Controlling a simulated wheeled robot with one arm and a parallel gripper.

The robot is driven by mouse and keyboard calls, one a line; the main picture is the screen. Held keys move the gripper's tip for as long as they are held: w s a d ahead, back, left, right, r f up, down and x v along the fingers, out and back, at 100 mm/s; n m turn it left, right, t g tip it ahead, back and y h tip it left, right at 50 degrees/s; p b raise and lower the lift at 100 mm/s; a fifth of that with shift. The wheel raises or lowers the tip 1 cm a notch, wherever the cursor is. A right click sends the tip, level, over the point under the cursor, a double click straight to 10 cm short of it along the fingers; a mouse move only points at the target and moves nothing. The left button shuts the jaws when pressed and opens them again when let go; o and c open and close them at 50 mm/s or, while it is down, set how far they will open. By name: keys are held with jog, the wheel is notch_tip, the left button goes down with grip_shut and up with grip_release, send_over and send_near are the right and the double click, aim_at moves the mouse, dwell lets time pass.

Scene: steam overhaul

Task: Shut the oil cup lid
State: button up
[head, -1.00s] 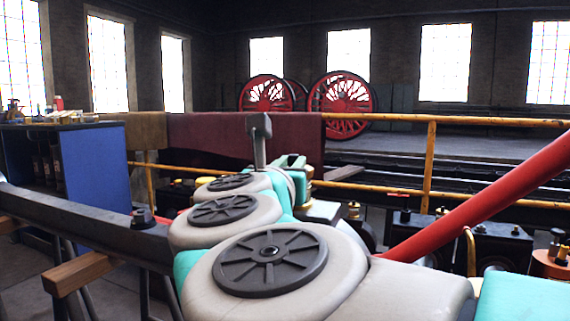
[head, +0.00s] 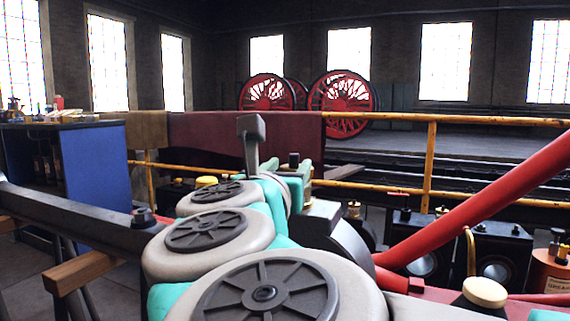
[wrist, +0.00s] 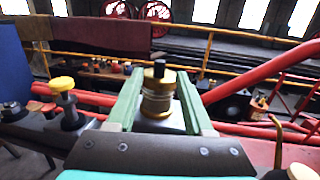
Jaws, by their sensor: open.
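A ringed brass cup (wrist: 157,98) with a black knob on top stands upright in the middle of the wrist view. It looks like the oil cup; I cannot tell from here whether its lid is open or shut. My gripper (wrist: 160,75) is open, with one green finger seen on each side of the cup. No contact shows. In the head view my gripper (head: 290,182) is small, beyond my arm's grey joints, and mostly hides the cup. A black knob shows just above it.
A yellow-topped fitting (wrist: 62,84) stands left of the cup. A thick red bar (head: 480,205) slopes up at the right. A yellow railing (head: 430,165) runs behind. A dark beam (head: 75,215) and blue cabinet (head: 95,160) are at the left.

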jog(key=shift+v, duration=2.55)
